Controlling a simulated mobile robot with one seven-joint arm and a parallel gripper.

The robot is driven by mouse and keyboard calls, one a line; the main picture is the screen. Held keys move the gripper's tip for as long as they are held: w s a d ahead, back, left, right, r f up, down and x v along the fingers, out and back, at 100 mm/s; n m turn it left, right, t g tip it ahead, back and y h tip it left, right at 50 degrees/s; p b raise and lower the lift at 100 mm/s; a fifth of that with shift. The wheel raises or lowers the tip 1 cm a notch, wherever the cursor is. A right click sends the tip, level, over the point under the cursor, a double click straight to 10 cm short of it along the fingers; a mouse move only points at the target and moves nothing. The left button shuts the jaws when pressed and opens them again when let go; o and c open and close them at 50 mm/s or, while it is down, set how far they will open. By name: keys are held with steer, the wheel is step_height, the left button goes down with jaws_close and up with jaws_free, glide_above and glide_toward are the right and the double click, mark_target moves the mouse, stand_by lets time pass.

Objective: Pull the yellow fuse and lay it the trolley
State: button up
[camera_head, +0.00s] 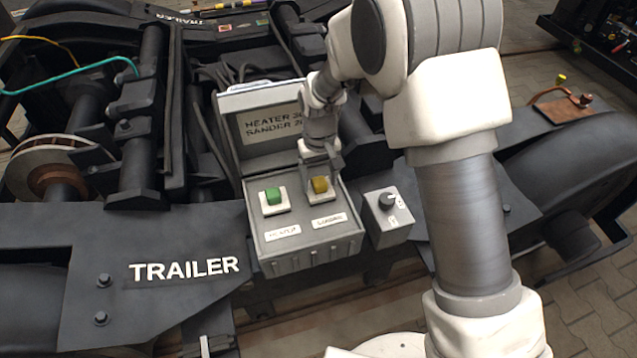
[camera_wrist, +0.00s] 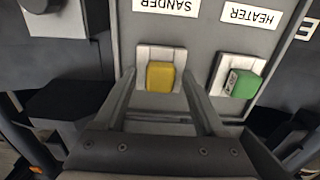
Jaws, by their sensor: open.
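The yellow fuse (camera_head: 320,185) sits in its white socket on the right side of the open grey fuse box (camera_head: 310,255), above the label that reads SANDER in the wrist view. My gripper (camera_head: 320,165) is at the fuse from above and behind. In the wrist view the yellow fuse (camera_wrist: 160,76) shows between the two fingers of my gripper (camera_wrist: 160,85), with a gap beside it on each side. The jaws are open. I cannot make out the trolley for certain in either view.
A green fuse (camera_head: 273,195) sits in the socket to the left, labelled HEATER. The raised lid (camera_head: 262,125) stands behind the box. A grey box with a black knob (camera_head: 388,215) is close on the right. Dark bogie frames marked TRAILER (camera_head: 180,275) surround them.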

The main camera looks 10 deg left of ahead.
mark_target(320, 181)
steer(key=shift+c, duration=0.3)
jaws_close()
steer(key=shift+r, duration=0.15)
steer(key=shift+r+p, duration=2.25)
steer(key=shift+r, duration=0.65)
steer(key=shift+d, duration=0.1)
